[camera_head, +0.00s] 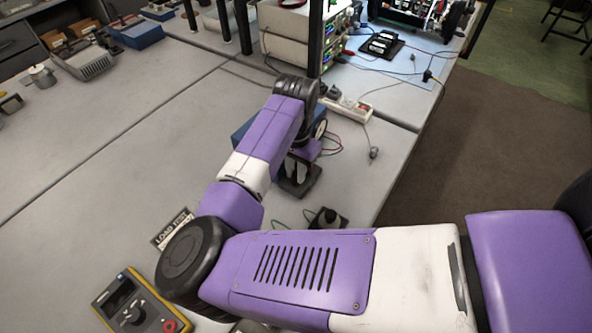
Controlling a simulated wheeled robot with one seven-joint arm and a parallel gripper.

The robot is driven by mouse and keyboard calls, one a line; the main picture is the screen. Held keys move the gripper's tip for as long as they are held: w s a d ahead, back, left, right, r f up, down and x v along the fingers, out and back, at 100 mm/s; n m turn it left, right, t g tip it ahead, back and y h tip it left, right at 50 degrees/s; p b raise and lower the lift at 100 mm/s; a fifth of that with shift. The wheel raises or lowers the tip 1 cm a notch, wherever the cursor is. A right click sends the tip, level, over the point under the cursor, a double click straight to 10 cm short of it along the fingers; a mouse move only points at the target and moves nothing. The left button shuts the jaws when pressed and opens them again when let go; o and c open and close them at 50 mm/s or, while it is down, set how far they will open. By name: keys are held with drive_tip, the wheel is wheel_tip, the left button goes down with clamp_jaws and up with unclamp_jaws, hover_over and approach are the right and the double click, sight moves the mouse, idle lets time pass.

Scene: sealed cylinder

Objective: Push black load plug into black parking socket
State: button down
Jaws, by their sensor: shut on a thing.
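My gripper (295,172) is at the end of my purple and white arm, pointing down near the middle of the view. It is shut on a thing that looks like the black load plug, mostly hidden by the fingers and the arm. A flat black block (306,187) lies on the table right under the fingertips and looks like the black parking socket. Whether plug and block touch, or how deep the plug sits, I cannot tell. A second small black piece (326,218) with a rounded top stands nearer to me, with a green wire beside it.
A blue box shows partly behind my arm. A white power strip (349,107) and thin cables lie behind the gripper. A yellow-edged multimeter (137,305) and a "LOAD TEST" sign (174,229) are at the front left. The table's left middle is clear; its edge is at right.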

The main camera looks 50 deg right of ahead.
drive_tip(key=shift+f, duration=0.1)
drive_tip(key=c, duration=1.2)
unclamp_jaws()
drive_tip(key=shift+r+b, duration=0.8)
drive_tip(key=shift+r, duration=3.1)
drive_tip(key=shift+d, duration=0.1)
